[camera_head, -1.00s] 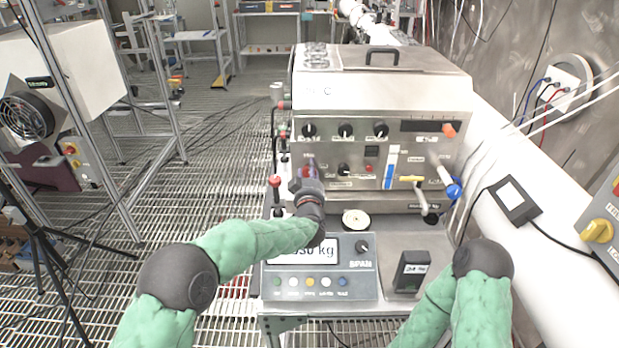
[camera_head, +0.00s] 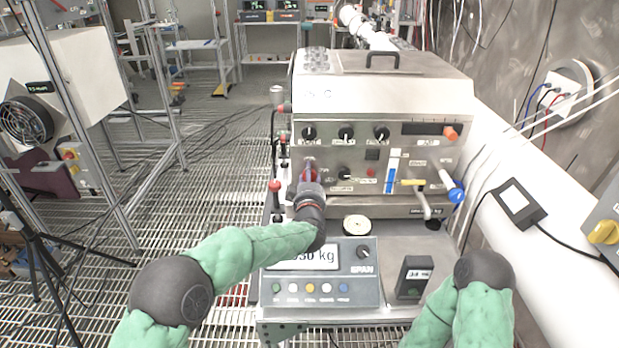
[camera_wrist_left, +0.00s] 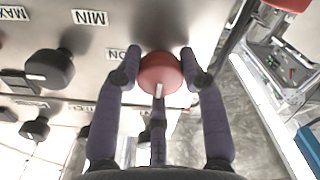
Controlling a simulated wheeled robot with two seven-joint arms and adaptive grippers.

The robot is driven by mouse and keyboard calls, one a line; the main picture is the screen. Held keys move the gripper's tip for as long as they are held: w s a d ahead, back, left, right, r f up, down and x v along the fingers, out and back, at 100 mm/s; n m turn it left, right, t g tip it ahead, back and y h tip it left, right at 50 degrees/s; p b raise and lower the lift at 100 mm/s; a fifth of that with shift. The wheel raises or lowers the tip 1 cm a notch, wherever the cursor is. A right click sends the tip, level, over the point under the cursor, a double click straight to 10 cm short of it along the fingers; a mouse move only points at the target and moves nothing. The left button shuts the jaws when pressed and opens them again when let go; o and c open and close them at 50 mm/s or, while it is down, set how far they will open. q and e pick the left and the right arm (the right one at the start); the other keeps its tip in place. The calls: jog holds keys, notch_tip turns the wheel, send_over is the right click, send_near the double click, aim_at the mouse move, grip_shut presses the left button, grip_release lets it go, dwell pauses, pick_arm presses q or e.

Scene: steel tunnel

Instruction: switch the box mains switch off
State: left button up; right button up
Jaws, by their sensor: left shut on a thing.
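The box (camera_head: 385,75) is a steel unit with knobs, levers and labels on its front panel. My left gripper (camera_head: 308,168) reaches the lower left of that panel, and its wrist hides part of it. In the left wrist view the gripper (camera_wrist_left: 160,66) is shut on a round red knob (camera_wrist_left: 160,74), one finger on each side. An "ON" label (camera_wrist_left: 118,54) sits beside the knob. I take this knob for the mains switch; its exact setting is hard to read. My right arm shows at the lower right; its gripper is out of view.
A weighing display (camera_head: 318,290) with buttons stands in front of the box. A black labelled block (camera_head: 414,277) is to its right. A red-topped lever (camera_head: 275,187) stands close left of my gripper. A tripod (camera_head: 38,240) stands on the grated floor at left.

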pick_arm(q)
jog(key=shift+w+a+r, duration=0.1)
jog(key=shift+a+r, duration=0.05)
jog(key=shift+r, duration=0.15)
jog(key=o, duration=1.1)
jog(key=shift+c, duration=0.2)
jog(key=shift+o, duration=0.4)
jog(key=shift+f, duration=0.15)
